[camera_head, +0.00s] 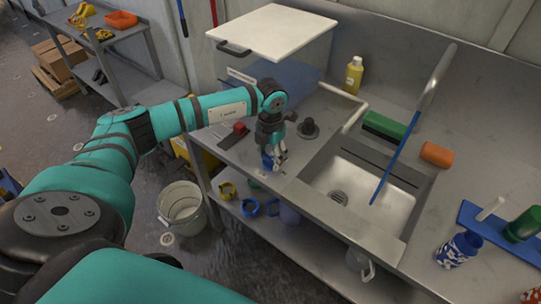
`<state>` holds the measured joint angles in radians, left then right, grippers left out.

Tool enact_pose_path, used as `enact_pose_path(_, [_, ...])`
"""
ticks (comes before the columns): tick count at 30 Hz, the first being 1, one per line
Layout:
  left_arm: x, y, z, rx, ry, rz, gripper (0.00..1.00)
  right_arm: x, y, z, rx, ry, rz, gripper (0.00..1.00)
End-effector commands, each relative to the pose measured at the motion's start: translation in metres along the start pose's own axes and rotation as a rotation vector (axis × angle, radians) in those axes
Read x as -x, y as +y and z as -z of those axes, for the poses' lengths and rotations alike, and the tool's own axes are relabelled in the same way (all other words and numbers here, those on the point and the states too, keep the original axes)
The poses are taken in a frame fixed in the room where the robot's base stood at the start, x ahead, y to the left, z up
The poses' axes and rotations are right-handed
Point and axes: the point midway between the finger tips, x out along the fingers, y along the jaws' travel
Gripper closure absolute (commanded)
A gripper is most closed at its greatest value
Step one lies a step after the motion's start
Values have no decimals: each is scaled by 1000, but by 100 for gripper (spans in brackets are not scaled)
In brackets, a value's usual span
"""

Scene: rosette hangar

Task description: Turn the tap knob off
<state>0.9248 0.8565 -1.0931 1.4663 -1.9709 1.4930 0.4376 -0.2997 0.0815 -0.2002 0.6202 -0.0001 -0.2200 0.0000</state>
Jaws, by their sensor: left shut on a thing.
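The steel sink (368,188) is set in the metal counter, with a pale bent tap pipe (355,116) at its back left corner. A dark round knob (308,129) stands on the counter left of the sink; it looks like the tap knob. My left gripper (273,158) points down at the counter's front edge, in front of and left of this knob and apart from it. It is shut on a small blue thing (266,163), mostly hidden by the fingers. My right gripper is not in view.
A blue-handled pole (396,157) leans across the sink. A yellow bottle (354,75), green block (384,126), orange cylinder (436,154) and patterned blue cup (459,249) stand around it. A small red block (239,128) lies left of my gripper. A bucket (182,206) stands on the floor.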

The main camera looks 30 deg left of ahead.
Motion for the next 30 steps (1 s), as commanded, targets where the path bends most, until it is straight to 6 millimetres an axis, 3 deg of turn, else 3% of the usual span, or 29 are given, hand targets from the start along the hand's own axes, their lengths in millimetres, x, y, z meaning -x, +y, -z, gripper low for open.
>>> enact_pose_path(11, [-3,0,-1,-175,-2,-1,85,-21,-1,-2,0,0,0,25])
enact_pose_path(30, [-2,1,-1,-773,-4,-2,85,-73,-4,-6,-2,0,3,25])
